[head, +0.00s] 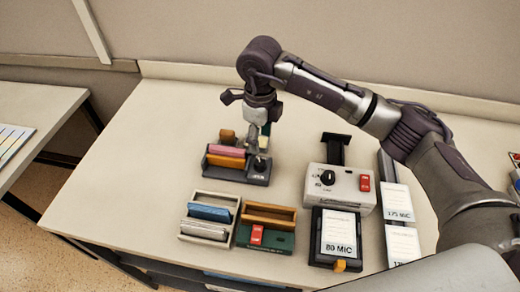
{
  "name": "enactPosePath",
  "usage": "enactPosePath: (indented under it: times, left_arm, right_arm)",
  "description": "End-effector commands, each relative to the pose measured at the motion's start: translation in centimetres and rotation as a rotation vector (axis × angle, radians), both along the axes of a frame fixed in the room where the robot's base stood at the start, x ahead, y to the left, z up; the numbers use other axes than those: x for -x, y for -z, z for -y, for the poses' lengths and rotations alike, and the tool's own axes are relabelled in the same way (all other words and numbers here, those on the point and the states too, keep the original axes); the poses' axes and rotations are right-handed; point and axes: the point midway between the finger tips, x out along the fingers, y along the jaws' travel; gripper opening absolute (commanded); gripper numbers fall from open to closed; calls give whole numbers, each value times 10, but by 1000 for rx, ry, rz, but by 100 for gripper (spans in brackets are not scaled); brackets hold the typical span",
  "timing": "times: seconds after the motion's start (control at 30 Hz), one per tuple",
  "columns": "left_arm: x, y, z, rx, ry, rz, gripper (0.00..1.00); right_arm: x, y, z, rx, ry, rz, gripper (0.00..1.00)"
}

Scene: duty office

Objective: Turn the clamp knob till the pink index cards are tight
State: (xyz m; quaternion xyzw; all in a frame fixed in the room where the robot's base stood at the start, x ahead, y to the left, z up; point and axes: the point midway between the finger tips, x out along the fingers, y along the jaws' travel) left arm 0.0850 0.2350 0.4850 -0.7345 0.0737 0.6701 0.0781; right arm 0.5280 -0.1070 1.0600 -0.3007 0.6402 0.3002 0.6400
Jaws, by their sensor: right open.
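The pink index cards (227,150) stand in a dark clamp holder (238,175) near the middle of the table, with an orange block in front of and another behind them. The clamp knob (261,162) is the small dark part at the right end of the holder. My right gripper (258,142) points down just above the knob and is open. Its fingers partly hide the area behind the knob, and I cannot tell whether they touch it. How tight the cards sit cannot be made out. My left gripper is not in view.
A grey tray (183,228) with blue and white cards and a green-based wooden tray (280,240) stand in front. A white dial box (342,186) and an 80 MIC card stand (315,245) are to the right. The table's left side is clear.

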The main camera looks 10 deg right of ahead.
Motion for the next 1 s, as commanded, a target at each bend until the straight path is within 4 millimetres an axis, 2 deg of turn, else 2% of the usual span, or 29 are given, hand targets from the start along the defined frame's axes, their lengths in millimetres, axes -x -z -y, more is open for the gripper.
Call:
enactPosePath:
  times: [0.1, 0.23, 0.77, 0.87, 1.0]
  left_arm:
    - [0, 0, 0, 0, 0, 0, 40]
    - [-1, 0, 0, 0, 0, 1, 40]
    - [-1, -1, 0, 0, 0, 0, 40]
    - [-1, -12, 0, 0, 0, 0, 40]
    - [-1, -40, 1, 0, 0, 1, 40]
  right_arm:
    - [-1, -18, 0, 0, 1, 1, 56]
    - [0, -26, 0, -1, 0, 1, 56]
    - [0, -29, 0, -1, 0, -1, 56]
    - [0, -41, 0, -1, 0, 1, 56]
    - [0, -69, 0, -1, 0, 1, 56]
